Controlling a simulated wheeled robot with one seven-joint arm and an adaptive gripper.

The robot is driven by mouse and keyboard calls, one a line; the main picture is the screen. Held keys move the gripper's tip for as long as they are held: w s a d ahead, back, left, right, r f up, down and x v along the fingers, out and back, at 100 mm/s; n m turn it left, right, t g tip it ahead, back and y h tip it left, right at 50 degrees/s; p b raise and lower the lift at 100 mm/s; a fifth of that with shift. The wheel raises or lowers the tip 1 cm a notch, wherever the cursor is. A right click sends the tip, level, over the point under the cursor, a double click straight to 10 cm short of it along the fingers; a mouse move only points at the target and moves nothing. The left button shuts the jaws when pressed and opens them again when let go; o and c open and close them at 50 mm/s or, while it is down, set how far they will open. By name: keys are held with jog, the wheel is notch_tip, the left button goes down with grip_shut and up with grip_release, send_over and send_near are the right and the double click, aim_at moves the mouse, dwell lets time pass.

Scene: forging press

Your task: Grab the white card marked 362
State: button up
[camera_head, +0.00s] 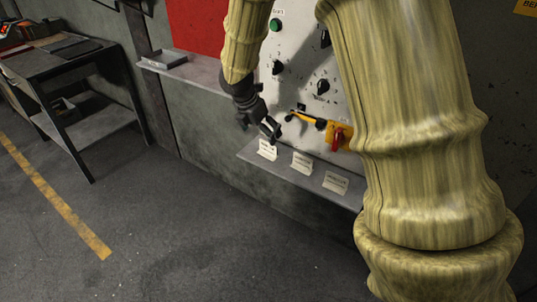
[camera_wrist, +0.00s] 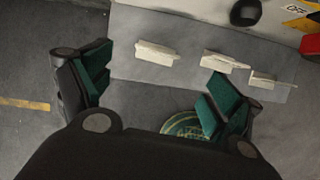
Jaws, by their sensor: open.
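Three small white folded cards stand in a row on a grey ledge (camera_head: 292,177) under a control panel: a left card (camera_head: 267,150), a middle card (camera_head: 301,162) and a right card (camera_head: 336,182). Their print is too small to read, so I cannot tell which is marked 362. My gripper (camera_head: 257,127) is open and empty, just above and beside the left card. In the wrist view the left card (camera_wrist: 155,52) lies ahead of the gap between my green-padded fingertips (camera_wrist: 160,86). The middle card (camera_wrist: 224,60) is beyond the right fingertip, with the right card (camera_wrist: 263,79) farther right.
The panel (camera_head: 300,60) behind the ledge carries black knobs, a green button (camera_head: 275,25) and a yellow switch plate with a red handle (camera_head: 337,138). A dark table (camera_head: 75,60) stands at the left. The floor in front of the ledge is clear.

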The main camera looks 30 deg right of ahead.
aim_at(267, 146)
jog(key=shift+x, duration=2.75)
jog(key=shift+w+p+x, duration=0.15)
jog(key=shift+p+x, duration=0.05)
jog(key=shift+x, duration=1.1)
jog(key=shift+w+p+x, duration=0.15)
jog(key=shift+p+x, duration=0.05)
jog(key=shift+x, duration=1.1)
jog(key=shift+a, duration=0.1)
jog(key=c, duration=0.9)
